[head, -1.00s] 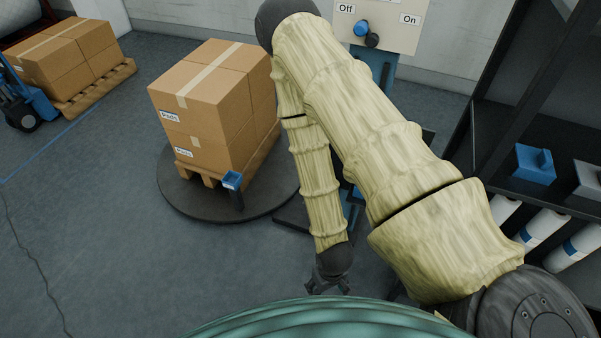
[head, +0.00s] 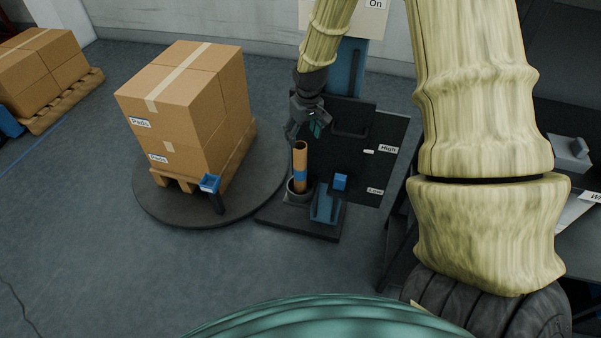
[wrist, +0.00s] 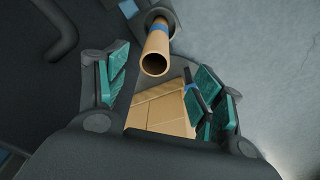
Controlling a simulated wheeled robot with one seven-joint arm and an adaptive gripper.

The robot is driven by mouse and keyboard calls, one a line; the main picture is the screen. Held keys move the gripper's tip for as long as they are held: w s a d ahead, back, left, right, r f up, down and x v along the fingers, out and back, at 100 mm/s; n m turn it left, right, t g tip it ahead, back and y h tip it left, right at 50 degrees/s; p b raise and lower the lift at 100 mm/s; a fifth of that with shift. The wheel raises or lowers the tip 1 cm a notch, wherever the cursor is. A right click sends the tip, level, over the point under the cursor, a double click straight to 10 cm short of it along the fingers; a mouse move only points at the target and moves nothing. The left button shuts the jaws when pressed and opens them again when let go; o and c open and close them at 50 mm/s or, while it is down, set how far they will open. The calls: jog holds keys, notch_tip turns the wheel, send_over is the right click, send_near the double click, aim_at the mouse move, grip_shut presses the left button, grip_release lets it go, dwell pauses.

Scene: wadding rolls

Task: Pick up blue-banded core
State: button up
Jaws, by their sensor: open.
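The blue-banded core (head: 300,163) is a brown cardboard tube with a blue band around its middle. It stands upright in a dark round holder (head: 300,192) on a dark base. In the wrist view the core (wrist: 156,52) shows its open top end, ahead of my gripper and between the lines of its fingers. My gripper (head: 303,132) is just above the core's top in the head view. In the wrist view my gripper (wrist: 160,85) is open, with green finger pads on either side, and nothing is between them.
Stacked cartons (head: 190,110) sit on a pallet on a round turntable (head: 160,213) to the left. Open floor lies in front.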

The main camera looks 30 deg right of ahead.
aim_at(300, 145)
jog(key=shift+w+d+r, duration=0.35)
jog(key=shift+d+r, duration=0.25)
jog(key=shift+r, duration=0.15)
jog(key=f, duration=0.3)
jog(key=w+f, duration=0.1)
jog(key=f, duration=0.1)
jog(key=shift+w+a+f+p, duration=0.1)
jog(key=shift+w+f+p, duration=0.05)
jog(key=shift+f, duration=0.75)
jog(key=shift+w+a+f+p, duration=0.1)
jog(key=shift+w+f, duration=0.05)
jog(key=shift+f, duration=0.75)
jog(key=shift+w+a+f+p, duration=0.1)
jog(key=shift+w+f+p, duration=0.05)
jog(key=shift+f, duration=0.75)
jog(key=c, duration=1.4)
jog(key=shift+c, duration=0.2)
